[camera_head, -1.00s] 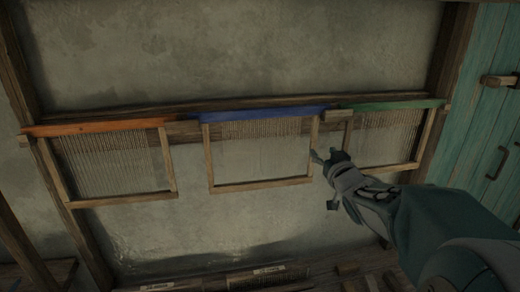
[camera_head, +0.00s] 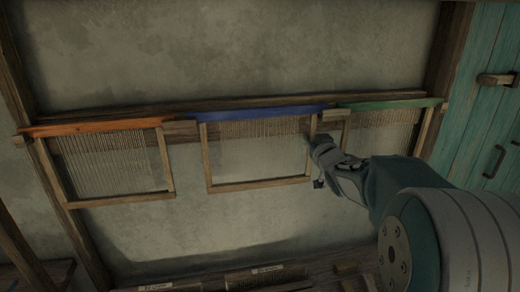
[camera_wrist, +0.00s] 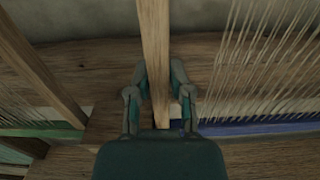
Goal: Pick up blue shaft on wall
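The blue shaft (camera_head: 262,114) hangs on the wall between the orange and green shafts. It has a blue top bar, a wooden frame and pale vertical threads. My gripper (camera_head: 313,142) is at its right side bar, below the blue top bar. In the wrist view the fingers of my gripper (camera_wrist: 159,78) stand on both sides of the wooden side bar (camera_wrist: 155,40), which passes between them. They look open around it, with a small gap at the right finger. The blue bar (camera_wrist: 265,127) shows at lower right there. My wrist hides part of the side bar.
The orange shaft (camera_head: 95,127) hangs to the left and the green shaft (camera_head: 390,104) to the right, its frame partly hidden by my arm. A wooden rail (camera_head: 180,128) runs behind them. A teal door (camera_head: 480,110) is at far right.

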